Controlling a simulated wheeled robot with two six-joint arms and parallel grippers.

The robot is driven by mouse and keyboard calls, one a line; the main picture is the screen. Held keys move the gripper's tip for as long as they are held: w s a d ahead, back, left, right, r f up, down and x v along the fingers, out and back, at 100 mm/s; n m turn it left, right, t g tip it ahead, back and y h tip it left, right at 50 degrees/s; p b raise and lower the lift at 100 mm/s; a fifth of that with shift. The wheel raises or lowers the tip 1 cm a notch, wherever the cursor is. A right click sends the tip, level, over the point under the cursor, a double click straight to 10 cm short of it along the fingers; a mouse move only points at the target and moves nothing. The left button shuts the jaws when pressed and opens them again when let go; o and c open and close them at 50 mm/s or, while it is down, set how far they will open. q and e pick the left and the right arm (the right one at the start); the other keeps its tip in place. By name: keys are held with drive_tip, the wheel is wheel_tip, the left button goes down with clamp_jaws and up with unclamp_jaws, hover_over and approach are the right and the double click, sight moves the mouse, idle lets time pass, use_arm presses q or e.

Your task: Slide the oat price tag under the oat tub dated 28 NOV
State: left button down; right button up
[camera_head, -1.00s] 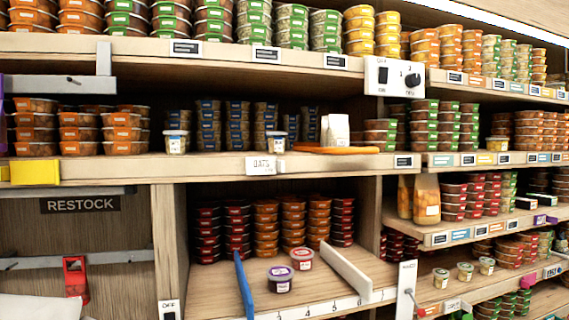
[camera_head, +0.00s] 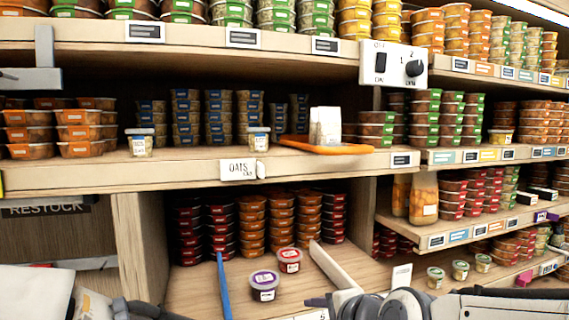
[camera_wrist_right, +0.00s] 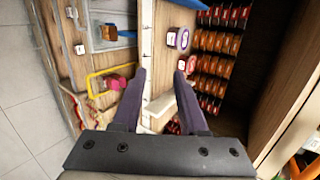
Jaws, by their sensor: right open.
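The white oat price tag (camera_head: 244,169), lettered OATS, is on the front edge of the middle shelf in the head view. Two pale tubs stand on that shelf: one (camera_head: 140,142) left of the tag, one (camera_head: 258,138) just above and behind it. Both have labels, but their dates are too small to read. My right gripper (camera_wrist_right: 160,72) is open in the right wrist view, its dark fingers apart, by the lower shelf's front edge, with nothing visibly held. Its arm enters the head view at lower right. My left gripper is not in view.
A purple-lidded tub (camera_head: 264,285) and a red-lidded tub (camera_head: 289,260) stand on the lower shelf between a blue divider (camera_head: 223,285) and a white divider (camera_head: 333,266). An orange tray (camera_head: 335,148) lies right of the tag. A switch box (camera_head: 394,65) hangs above.

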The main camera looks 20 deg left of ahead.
drive_tip(key=a+r+m+t+y, duration=0.25)
drive_tip(key=a+r+m, duration=0.25)
drive_tip(key=r+m, duration=0.5)
drive_tip(key=m+t+p, duration=0.1)
drive_tip(key=m+t, duration=0.3)
drive_tip(key=m, duration=0.4)
approach(263, 168)
drive_tip(key=p+x, duration=0.3)
drive_tip(key=x, duration=0.6)
drive_tip(key=shift+w+a, duration=0.1)
drive_tip(key=shift+w, duration=0.05)
drive_tip(key=shift+c, duration=0.3)
clamp_jaws()
